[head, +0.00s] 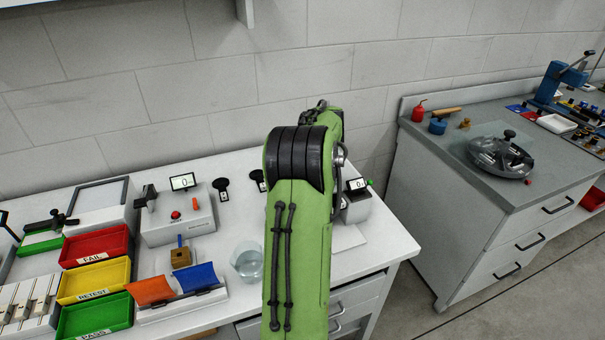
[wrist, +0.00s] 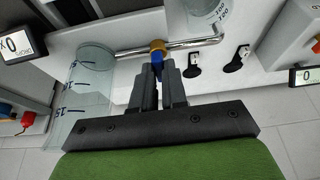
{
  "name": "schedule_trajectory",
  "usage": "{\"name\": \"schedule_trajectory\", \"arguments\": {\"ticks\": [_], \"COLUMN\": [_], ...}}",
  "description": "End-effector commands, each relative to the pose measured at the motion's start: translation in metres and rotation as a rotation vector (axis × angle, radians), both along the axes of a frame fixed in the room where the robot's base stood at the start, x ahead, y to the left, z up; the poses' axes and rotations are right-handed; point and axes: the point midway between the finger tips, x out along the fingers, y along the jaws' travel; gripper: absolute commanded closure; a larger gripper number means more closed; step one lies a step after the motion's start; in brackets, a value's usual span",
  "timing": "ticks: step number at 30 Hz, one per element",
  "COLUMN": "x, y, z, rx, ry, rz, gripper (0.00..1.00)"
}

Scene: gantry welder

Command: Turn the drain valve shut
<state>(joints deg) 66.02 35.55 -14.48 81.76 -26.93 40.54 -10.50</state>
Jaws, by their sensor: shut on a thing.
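The drain valve shows in the wrist view as a brass-coloured body (wrist: 157,45) on a bright metal pipe (wrist: 190,44), with a blue handle (wrist: 167,60). My gripper (wrist: 160,70) is shut on the blue handle, its grey fingers on either side of it. The fingers hide much of the handle, so I cannot tell its exact angle to the pipe. The pipe runs between a clear tube with blue marks (wrist: 82,90) on the left and a clear graduated vessel (wrist: 205,12) at the top. In the head view my green arm hides the gripper and the valve.
A glass beaker (head: 247,261) stands left of my arm on the white bench (head: 345,262). Red, yellow and green trays (head: 96,245) lie farther left. A small display unit (head: 357,203) stands right of my arm. Two black switches (wrist: 236,60) sit near the pipe.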

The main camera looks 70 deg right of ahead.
Motion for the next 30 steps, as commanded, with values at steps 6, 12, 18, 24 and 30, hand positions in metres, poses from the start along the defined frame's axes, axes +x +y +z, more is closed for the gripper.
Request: {"name": "schedule_trajectory", "arguments": {"ticks": [6, 12, 18, 24, 30], "x": [0.001, 0.001, -0.003, -0.018, -0.033], "y": [-0.001, 0.0, 0.003, 0.017, 0.031], "z": [0.001, 0.001, 0.014, 0.065, 0.117], "rx": [-0.005, -0.003, -0.005, -0.007, -0.007], "ry": [-0.002, -0.002, -0.002, -0.003, -0.003], "rz": [0.002, 0.002, -0.001, 0.0, 0.0], "gripper": [0.64, 0.62, 0.62, 0.62, 0.62]}}
